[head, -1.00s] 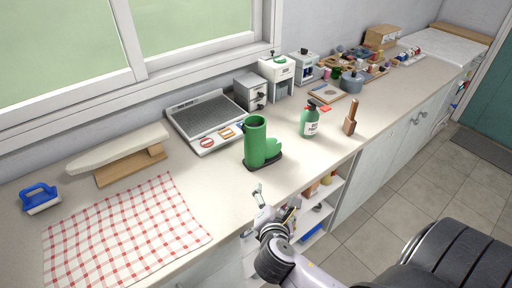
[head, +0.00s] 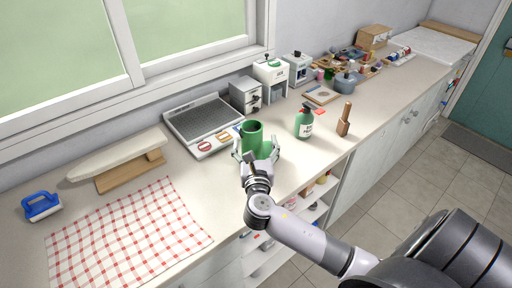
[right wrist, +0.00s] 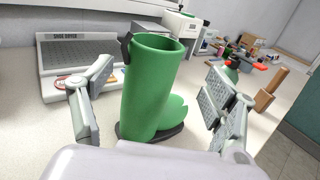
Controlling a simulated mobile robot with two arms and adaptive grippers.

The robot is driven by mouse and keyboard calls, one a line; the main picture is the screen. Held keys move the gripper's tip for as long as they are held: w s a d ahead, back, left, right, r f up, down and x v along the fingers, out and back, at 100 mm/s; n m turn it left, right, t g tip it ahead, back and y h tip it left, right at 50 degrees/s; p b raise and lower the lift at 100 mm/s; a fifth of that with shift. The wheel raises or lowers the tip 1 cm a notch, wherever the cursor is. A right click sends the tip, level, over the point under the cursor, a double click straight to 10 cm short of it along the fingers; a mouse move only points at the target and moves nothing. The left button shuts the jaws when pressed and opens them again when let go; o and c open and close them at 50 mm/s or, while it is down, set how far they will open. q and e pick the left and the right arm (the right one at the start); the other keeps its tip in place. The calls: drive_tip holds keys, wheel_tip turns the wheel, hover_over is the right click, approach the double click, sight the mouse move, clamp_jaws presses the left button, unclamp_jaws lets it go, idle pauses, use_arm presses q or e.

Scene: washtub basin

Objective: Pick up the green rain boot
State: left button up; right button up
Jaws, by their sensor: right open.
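The green rain boot (head: 252,133) stands upright on the counter, its open top up and its toe to the right. In the right wrist view the boot (right wrist: 149,90) stands between the two fingers of my right gripper (right wrist: 158,105). The fingers are open, one on each side, with gaps to the boot. In the head view my right gripper (head: 257,155) reaches in from the front and hides the lower part of the boot. My left gripper is not in view.
A drying rack tray (head: 205,122) lies behind and left of the boot. A green bottle (head: 304,122) and a wooden-handled tool (head: 344,120) stand to the right. A red-checked cloth (head: 125,235) covers the counter at left, near an ironing-board-shaped piece (head: 118,156). Small cabinets (head: 246,95) stand behind.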

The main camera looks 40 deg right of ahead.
sight(252, 138)
drive_tip(key=shift+x, duration=1)
drive_tip(key=p+x, duration=0.1)
drive_tip(key=x, duration=0.3)
drive_tip(key=shift+w+a+f+p, duration=0.1)
drive_tip(key=shift+w+a+p, duration=0.05)
drive_tip(key=shift+a+p, duration=0.25)
drive_tip(key=shift+w+d+f, duration=0.15)
drive_tip(key=shift+w+d, duration=0.2)
drive_tip(key=shift+w, duration=0.05)
drive_tip(key=shift+s, duration=0.1)
drive_tip(key=shift+c, duration=0.5)
clamp_jaws()
